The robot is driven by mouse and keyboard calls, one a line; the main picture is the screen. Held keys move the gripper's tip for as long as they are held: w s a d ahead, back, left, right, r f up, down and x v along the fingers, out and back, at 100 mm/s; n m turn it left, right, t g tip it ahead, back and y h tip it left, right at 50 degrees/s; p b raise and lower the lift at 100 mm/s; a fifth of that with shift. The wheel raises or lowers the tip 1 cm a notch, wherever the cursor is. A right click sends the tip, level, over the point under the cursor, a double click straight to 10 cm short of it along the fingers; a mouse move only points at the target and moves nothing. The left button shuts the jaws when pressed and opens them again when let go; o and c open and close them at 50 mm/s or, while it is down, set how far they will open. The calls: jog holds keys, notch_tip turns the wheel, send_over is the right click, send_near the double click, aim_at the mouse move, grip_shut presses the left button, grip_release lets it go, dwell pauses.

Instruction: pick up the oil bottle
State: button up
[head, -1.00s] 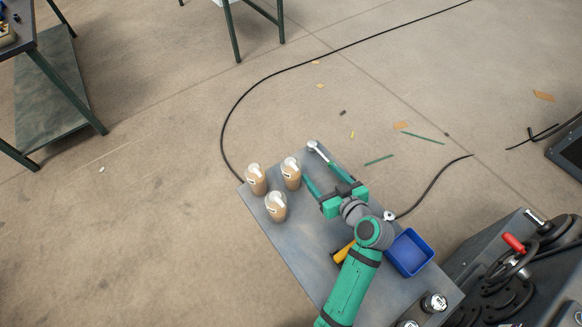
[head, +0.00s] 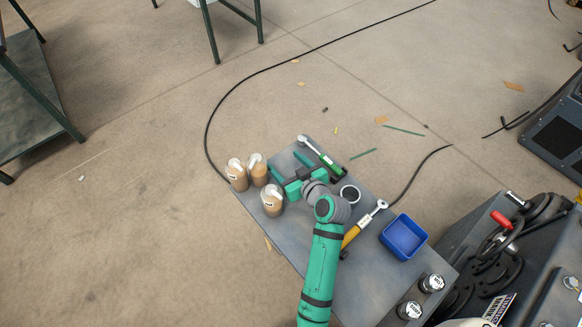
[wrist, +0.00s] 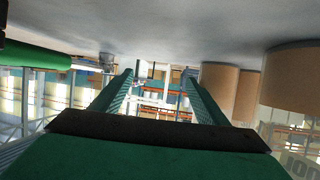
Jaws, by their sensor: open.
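Three tan bottles with pale tops and small labels stand upright at the table's left end: a left bottle (head: 237,178), a back bottle (head: 259,174) and a front bottle (head: 272,204). I cannot tell which one is the oil bottle. My gripper (head: 289,164) is open and low over the table, just right of the bottles, with its fingers pointing to the far edge. In the wrist view, which looks upside down, nothing is between the fingertips (wrist: 161,78). Tan bottle bodies (wrist: 295,78) show beside the fingers on the right.
A green-handled ratchet (head: 323,156) lies right of my gripper. Two metal-topped parts (head: 431,283) stand near the front.

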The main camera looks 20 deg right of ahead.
jog(key=shift+w+a+f, duration=0.1)
jog(key=shift+w+a, duration=0.1)
jog(key=shift+w, duration=0.1)
jog(key=shift+w, duration=0.2)
jog(key=c, duration=1.7)
jog(key=shift+a, duration=0.2)
grip_shut()
jog(key=o, duration=1.4)
grip_release()
jog(key=shift+s+d, duration=0.2)
jog(key=shift+d, duration=0.2)
jog(key=o, duration=0.3)
jog(key=shift+a, duration=0.1)
jog(key=shift+s, duration=0.1)
